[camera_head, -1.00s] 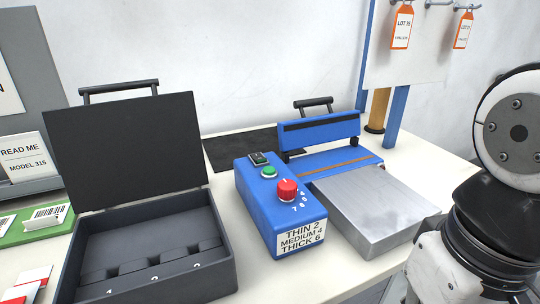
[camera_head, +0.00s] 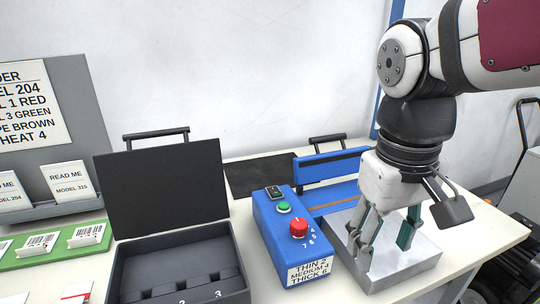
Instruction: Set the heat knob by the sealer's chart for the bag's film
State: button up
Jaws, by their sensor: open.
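The blue sealer (camera_head: 264,217) stands on the table with its red heat knob (camera_head: 299,229) on top, among small printed numbers. Which number the knob points to is too small to tell. The chart label (camera_head: 310,271) on its front reads THIN 2, MEDIUM 4, THICK 6. A green button (camera_head: 284,207) and a small black switch (camera_head: 274,192) sit behind the knob. My gripper (camera_head: 385,243) is open and empty, pointing down over the metal plate (camera_head: 418,255), right of the knob and apart from it. No bag can be made out.
An open dark case (camera_head: 180,262) with numbered slots stands left of the sealer. Further left are a partly cut-off order sheet (camera_head: 25,107) reading HEAT 4, READ ME cards (camera_head: 65,181) and a green board (camera_head: 55,247). A black mat (camera_head: 258,175) lies behind.

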jog(key=w+a+r+n+p, duration=0.2)
jog(key=w+a+r+p, duration=0.25)
jog(key=w+p, duration=0.4)
jog(key=n+p, duration=0.1)
jog(key=p, duration=0.5)
send_over(299, 222)
jog(key=shift+y, duration=0.4)
notch_tip(299, 222, down, 14)
jog(key=shift+f, duration=0.1)
jog(key=c, duration=1.1)
